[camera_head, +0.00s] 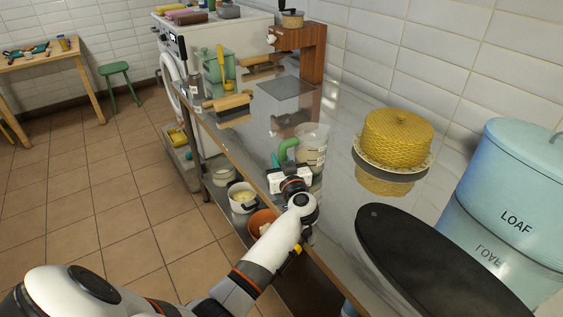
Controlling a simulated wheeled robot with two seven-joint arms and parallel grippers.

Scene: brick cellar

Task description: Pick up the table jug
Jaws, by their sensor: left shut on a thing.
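The table jug (313,140) is pale and see-through with a green handle. It is upright at the middle of the shiny counter, near its front edge. My left gripper (288,174) reaches in from below and is at the jug's handle side. It is shut on the jug, though its fingertips are mostly hidden behind the gripper's own white body. The jug's lower part is partly hidden too, so I cannot tell whether its base touches the counter. My right gripper is not in view.
A yellow woven cake cover (397,138) stands right of the jug. A blue LOAF bin (505,205) and a dark oval thing (440,262) are nearer. Pots (243,198) stand below the counter.

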